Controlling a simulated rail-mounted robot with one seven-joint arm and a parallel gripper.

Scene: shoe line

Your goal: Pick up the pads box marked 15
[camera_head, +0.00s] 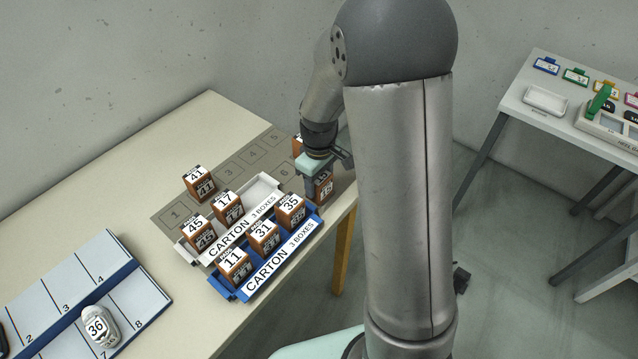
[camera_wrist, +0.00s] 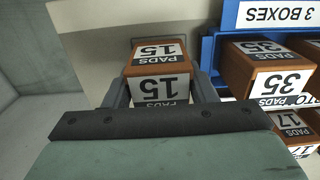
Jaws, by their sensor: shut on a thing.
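The pads box marked 15 (camera_wrist: 160,58) is brown with white labels and sits between my gripper's two fingers in the wrist view. My gripper (camera_wrist: 158,92) is shut on it, one finger on each side. In the head view my gripper (camera_head: 321,176) points down at the right edge of the table, with the box (camera_head: 325,188) partly hidden by it. I cannot tell whether the box touches the table.
A blue carton (camera_head: 281,265) holding boxes 11, 31 and 35 (camera_head: 291,207) stands close to the left. A white carton (camera_head: 228,240) with boxes 45 and 17 (camera_head: 228,205) lies behind it. Box 41 (camera_head: 199,182) stands on the grey numbered mat (camera_head: 235,165). Another box (camera_head: 297,146) is partly hidden behind my gripper.

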